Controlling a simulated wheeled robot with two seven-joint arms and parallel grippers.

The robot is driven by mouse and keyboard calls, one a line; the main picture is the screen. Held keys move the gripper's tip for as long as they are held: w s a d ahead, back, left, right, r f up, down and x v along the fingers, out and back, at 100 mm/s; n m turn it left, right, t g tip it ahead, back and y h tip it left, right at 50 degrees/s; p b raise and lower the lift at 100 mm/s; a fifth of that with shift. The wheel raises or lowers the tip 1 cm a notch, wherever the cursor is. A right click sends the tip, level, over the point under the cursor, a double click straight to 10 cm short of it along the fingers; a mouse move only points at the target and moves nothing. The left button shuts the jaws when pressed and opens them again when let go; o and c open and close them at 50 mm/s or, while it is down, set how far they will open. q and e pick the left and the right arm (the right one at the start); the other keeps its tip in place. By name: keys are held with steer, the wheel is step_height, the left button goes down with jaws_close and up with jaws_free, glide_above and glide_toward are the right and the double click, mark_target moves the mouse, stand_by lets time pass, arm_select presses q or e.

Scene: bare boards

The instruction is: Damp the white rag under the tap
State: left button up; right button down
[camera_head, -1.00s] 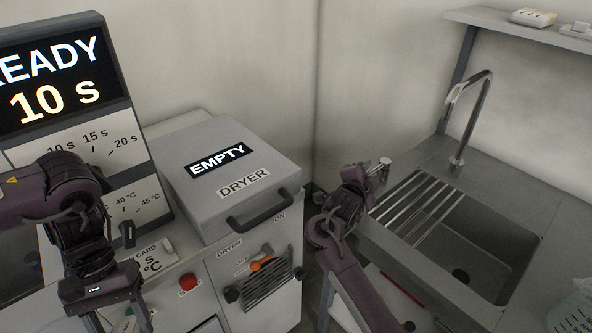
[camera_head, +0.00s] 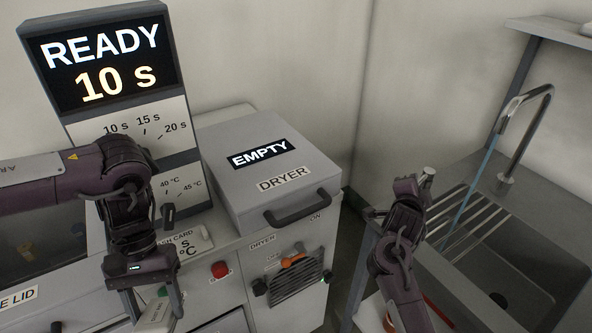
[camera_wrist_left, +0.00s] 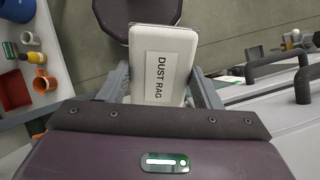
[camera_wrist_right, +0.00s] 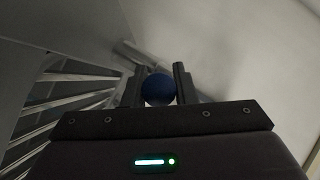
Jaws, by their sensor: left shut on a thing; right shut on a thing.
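The white rag (camera_wrist_left: 165,62), labelled DUST RAG, is held between the fingers of my left gripper (camera_wrist_left: 165,85). In the head view the rag (camera_head: 157,314) hangs below the left gripper (camera_head: 150,298), in front of the dryer cabinet and away from the sink. The tap (camera_head: 527,115) arches over the sink (camera_head: 520,262) at the right, and a bluish stream of water (camera_head: 474,180) falls from its spout. My right gripper (camera_wrist_right: 159,85) is shut on a round blue knob (camera_wrist_right: 158,89) beside the sink. In the head view its fingertips are partly hidden.
The dryer (camera_head: 270,165), its display reading EMPTY, stands between my arms with its lid shut. A panel (camera_head: 105,65) reads READY 10 s behind my left arm. A slatted drainer (camera_head: 470,215) covers the sink's left part. A shelf (camera_head: 560,32) is above right.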

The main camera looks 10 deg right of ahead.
steer(key=c, duration=1.5)
jaws_free()
steer(key=shift+o, duration=0.2)
steer(key=shift+s+a, duration=0.1)
steer(key=v, duration=1.1)
steer(key=shift+s+a+r+b, duration=0.1)
steer(key=shift+s+a+b, duration=0.1)
steer(key=shift+s+b, duration=0.15)
